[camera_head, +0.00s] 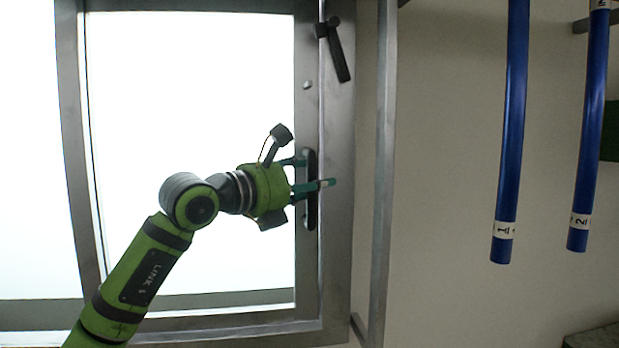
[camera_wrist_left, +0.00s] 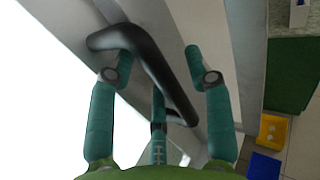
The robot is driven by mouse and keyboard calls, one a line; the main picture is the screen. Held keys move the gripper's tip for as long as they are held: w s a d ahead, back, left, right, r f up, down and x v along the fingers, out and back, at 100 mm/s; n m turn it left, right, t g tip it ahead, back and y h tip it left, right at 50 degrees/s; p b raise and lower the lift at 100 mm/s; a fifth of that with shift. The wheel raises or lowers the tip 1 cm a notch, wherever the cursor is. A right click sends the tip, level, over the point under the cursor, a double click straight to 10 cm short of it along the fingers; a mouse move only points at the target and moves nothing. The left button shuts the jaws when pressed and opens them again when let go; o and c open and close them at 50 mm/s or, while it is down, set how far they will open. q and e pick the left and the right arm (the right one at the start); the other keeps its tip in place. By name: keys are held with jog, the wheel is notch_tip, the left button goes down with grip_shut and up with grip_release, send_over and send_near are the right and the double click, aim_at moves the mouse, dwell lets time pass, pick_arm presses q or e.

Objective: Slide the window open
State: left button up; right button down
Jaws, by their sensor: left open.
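The window (camera_head: 190,150) has a bright pane in a grey metal frame. A dark upright handle (camera_head: 311,215) sits on the right stile of its sash. My left gripper (camera_head: 311,173) is at this handle, with its teal fingers open. In the left wrist view the black bar handle (camera_wrist_left: 150,55) runs between the spread fingers of the left gripper (camera_wrist_left: 155,68). The fingers are not closed on it, and I cannot tell whether any finger touches it. A dark latch-like lever (camera_head: 337,55) is on the frame above, tilted. My right gripper is not in view.
A vertical metal post (camera_head: 384,170) stands just right of the window frame. Two blue rods hang at the right, labelled 1 (camera_head: 513,130) and 2 (camera_head: 590,130). The wrist view shows a yellow block (camera_wrist_left: 271,133) and a blue one (camera_wrist_left: 263,166) at lower right.

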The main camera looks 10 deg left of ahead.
aim_at(116, 186)
pick_arm(q)
grip_shut()
jog(key=shift+a, duration=0.15)
jog(key=s+a+b, duration=0.1)
jog(key=s+a, duration=0.3)
jog(key=a, duration=0.5)
jog(key=s+a+b, duration=0.1)
jog(key=s+a, duration=0.3)
jog(key=a, duration=0.6)
jog(key=s+a, duration=0.4)
jog(key=a, duration=0.6)
jog(key=shift+s+a+r+b, duration=0.1)
jog(key=shift+s+a+b, duration=0.1)
jog(key=shift+b, duration=0.2)
grip_release()
